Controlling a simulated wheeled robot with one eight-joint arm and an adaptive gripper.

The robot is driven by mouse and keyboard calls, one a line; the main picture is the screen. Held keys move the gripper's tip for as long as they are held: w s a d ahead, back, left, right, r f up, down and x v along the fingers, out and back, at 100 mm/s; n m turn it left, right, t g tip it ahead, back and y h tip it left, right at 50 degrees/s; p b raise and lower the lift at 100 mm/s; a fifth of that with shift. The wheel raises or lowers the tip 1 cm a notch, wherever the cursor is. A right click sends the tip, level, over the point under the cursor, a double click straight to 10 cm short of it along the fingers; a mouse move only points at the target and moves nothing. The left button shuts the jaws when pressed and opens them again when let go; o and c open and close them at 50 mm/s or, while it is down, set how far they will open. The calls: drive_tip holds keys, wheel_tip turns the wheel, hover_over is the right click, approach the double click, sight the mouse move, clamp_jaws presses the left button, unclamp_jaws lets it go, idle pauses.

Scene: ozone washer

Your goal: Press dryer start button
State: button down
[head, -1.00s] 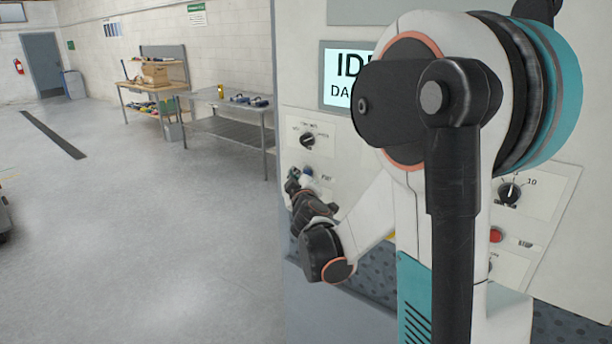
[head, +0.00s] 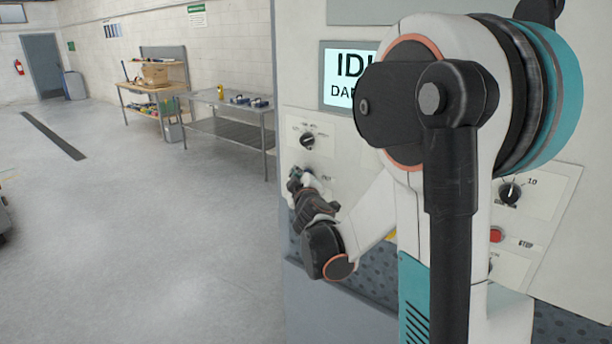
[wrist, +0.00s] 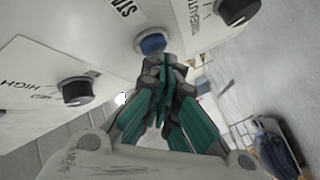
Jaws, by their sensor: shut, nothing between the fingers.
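A blue round button (wrist: 152,44) in a pale collar sits on the white control panel (head: 350,165), near a partly visible label reading "STA". My gripper (wrist: 160,64) is shut and empty, with its fingertips right at the button's lower edge in the wrist view. I cannot tell whether they touch it. In the head view my gripper (head: 296,178) is in front of the panel's left part and largely covers the button. The screen (head: 340,88) shows "ID" and "DA", the rest hidden behind my arm.
A black selector knob (head: 307,140) is above my gripper. Two dark knobs (wrist: 75,91) (wrist: 237,10) flank the button in the wrist view. A red button (head: 496,235) and a dial (head: 510,192) are right of my arm. Open floor and a metal table (head: 225,127) lie left.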

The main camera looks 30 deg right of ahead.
drive_tip(key=shift+d, duration=0.25)
drive_tip(key=shift+a, duration=0.1)
idle(0.5)
drive_tip(key=shift+s+a, duration=0.25)
drive_tip(key=shift+a, duration=0.55)
drive_tip(key=shift+a, duration=0.1)
drive_tip(key=a, duration=0.1)
drive_tip(key=s+a, duration=0.1)
drive_tip(key=a, duration=0.2)
drive_tip(key=shift+s+a+b, duration=0.25)
drive_tip(key=shift+s+b, duration=0.1)
idle(0.6)
drive_tip(key=s+a+f+m+g+y+b, duration=0.1)
drive_tip(key=s+a+f+b, duration=0.4)
drive_tip(key=s, duration=0.5)
drive_tip(key=s+a+f+m+g+y+b, duration=0.2)
drive_tip(key=s+a+f+g+y+b, duration=0.1)
drive_tip(key=s+f, duration=0.6)
drive_tip(key=s+a+f+m+g+y+b, duration=0.2)
drive_tip(key=s+a+f+b, duration=0.4)
drive_tip(key=s+a, duration=0.3)
drive_tip(key=s+g+y, duration=0.1)
drive_tip(key=s+g, duration=0.1)
drive_tip(key=shift+a+f+g+b, duration=0.2)
drive_tip(key=shift+f+g+b, duration=0.1)
drive_tip(key=shift+f+g, duration=0.1)
